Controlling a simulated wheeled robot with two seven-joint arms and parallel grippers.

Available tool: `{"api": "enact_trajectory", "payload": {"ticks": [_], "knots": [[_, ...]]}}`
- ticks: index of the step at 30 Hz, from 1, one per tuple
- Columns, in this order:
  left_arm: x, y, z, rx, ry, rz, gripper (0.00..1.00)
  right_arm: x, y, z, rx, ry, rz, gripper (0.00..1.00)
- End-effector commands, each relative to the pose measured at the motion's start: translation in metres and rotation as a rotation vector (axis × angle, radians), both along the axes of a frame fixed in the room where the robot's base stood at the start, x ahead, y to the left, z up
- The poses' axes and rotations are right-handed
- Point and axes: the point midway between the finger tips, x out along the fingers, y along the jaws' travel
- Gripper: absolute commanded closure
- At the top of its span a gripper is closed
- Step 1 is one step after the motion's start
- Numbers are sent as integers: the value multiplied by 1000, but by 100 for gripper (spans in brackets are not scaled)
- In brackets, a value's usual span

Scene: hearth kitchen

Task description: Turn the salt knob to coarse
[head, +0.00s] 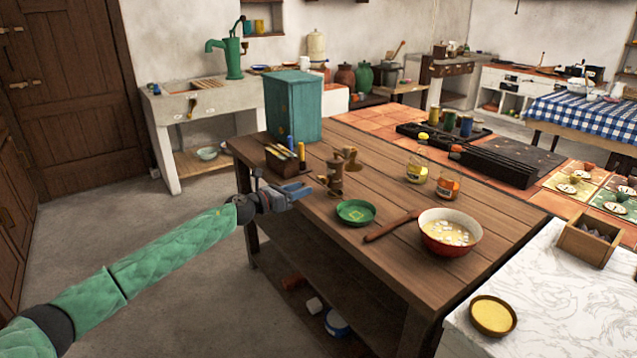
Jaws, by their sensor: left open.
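A brown mill-like object (335,176) stands upright on the wooden table, near the left front edge. A brass-coloured part (350,158) shows right beside its top; I cannot tell whether the two are joined. No knob markings or setting can be read at this size. My left gripper (306,190) comes in from the left at the table's edge. It is open and empty, just left of the mill-like object and apparently apart from it. My right gripper is not in view.
A teal box (293,106) stands behind. Floor is clear left of the table.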

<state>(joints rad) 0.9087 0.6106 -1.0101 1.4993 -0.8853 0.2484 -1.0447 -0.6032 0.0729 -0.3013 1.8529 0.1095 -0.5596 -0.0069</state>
Motion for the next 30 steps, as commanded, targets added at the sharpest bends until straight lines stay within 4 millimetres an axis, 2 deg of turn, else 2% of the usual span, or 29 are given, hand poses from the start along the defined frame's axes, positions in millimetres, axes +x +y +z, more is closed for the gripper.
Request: {"api": "enact_trajectory", "payload": {"ticks": [8,21,30], "knots": [[5,-5,1,46,-66,4,55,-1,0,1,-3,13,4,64],[38,-50,1,43,-64,3,55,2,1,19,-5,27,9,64],[46,-62,0,43,-62,3,55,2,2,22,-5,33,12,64]]}}
